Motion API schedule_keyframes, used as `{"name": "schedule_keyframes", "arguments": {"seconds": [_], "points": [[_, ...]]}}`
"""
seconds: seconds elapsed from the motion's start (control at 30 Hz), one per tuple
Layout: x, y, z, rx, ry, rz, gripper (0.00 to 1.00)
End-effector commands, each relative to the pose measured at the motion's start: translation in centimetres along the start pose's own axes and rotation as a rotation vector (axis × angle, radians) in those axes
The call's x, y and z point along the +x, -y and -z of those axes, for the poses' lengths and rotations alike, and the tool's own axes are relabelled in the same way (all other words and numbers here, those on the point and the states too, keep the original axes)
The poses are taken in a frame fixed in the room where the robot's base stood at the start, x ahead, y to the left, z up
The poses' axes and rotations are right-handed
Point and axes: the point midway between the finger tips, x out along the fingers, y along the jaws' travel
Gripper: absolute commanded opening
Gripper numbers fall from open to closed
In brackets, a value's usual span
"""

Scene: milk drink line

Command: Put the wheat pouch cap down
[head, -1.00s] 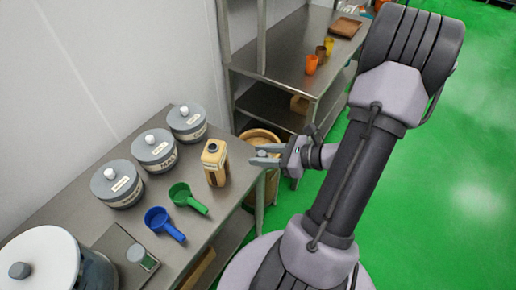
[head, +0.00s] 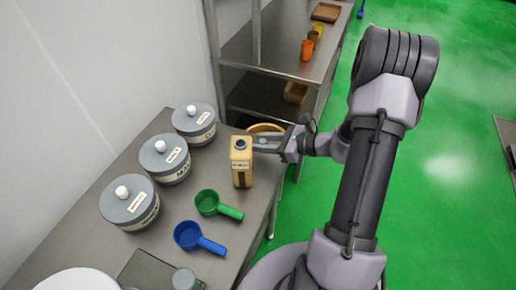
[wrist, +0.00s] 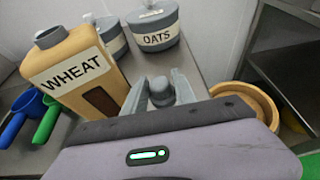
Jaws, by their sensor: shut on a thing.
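The wheat pouch (head: 241,172) is a tan container with a dark grey neck, upright near the right edge of the steel table. In the wrist view, its WHEAT label (wrist: 76,72) faces my gripper, and the neck looks uncapped. My gripper (head: 262,143) is just right of the pouch's upper part in the head view. The wrist view shows its fingers (wrist: 160,86) shut on a small grey cap (wrist: 161,94). The cap is hidden in the head view. I cannot tell the exact gap between the cap and the table.
Several grey lidded jars (head: 165,158) stand along the wall; one is labelled OATS (wrist: 153,28). A green scoop (head: 208,202) and a blue scoop (head: 189,236) lie in front of them. A round wooden tub (wrist: 248,105) is right of my gripper. A shelf rack (head: 275,60) stands behind.

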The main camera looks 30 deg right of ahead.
Motion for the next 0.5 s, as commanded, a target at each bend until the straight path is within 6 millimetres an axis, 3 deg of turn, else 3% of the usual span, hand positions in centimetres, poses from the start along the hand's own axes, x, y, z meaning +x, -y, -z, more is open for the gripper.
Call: {"name": "schedule_keyframes", "arguments": {"seconds": [0.23,0.37,0.5], "points": [[2.4,1.3,-0.6,-0.002,0.000,-0.002,0.00],[3.6,1.3,2.5,0.003,-0.001,0.000,0.00],[3.6,1.3,2.6,0.001,-0.001,0.001,0.00]]}}
